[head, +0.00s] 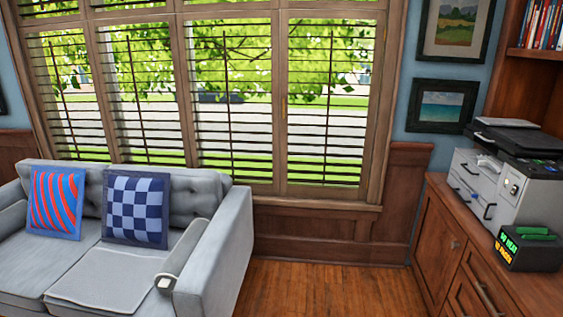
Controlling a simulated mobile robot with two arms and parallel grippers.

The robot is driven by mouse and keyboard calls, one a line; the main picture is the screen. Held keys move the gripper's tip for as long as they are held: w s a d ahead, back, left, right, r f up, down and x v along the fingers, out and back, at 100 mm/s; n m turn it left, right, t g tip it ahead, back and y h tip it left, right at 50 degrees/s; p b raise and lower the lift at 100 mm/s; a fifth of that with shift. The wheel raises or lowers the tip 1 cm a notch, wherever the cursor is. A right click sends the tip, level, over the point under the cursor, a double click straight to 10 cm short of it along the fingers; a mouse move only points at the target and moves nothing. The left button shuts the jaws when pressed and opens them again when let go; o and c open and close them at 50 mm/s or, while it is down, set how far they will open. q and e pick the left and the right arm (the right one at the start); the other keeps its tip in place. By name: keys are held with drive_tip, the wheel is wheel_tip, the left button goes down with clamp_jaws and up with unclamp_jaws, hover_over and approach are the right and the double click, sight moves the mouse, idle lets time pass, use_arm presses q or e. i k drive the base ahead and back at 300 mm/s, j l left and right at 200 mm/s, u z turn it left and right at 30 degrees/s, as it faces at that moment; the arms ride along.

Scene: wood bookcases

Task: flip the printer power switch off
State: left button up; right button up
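The printer (483,185) is a white and grey machine with a dark top, standing on the wooden cabinet at the right. Its lid or upper tray (520,140) is black. A small light panel with round dark details (512,187) shows on its side facing right. I cannot make out which part is the power switch, or its position. Neither of my grippers can be made out in the head view.
A wooden cabinet (437,232) runs along the right, with a black box (530,252) holding green items beside the printer. A grey sofa (215,240) with two cushions stands left. Wooden floor (330,290) is clear between them. Shuttered windows are behind.

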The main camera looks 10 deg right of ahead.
sight(513, 191)
drive_tip(key=i+z, duration=0.4)
drive_tip(key=i, duration=0.15)
drive_tip(key=i+j+z, duration=0.35)
drive_tip(key=i, duration=0.2)
drive_tip(key=i+z, duration=0.25)
drive_tip(key=z, duration=0.2)
drive_tip(key=i+j+z, duration=0.1)
drive_tip(key=i+z, duration=0.2)
drive_tip(key=z, duration=0.15)
drive_tip(key=i+j+z, duration=0.2)
drive_tip(key=z, duration=0.25)
drive_tip(key=i+j+z, duration=0.2)
drive_tip(key=z, duration=0.25)
drive_tip(key=j, duration=0.05)
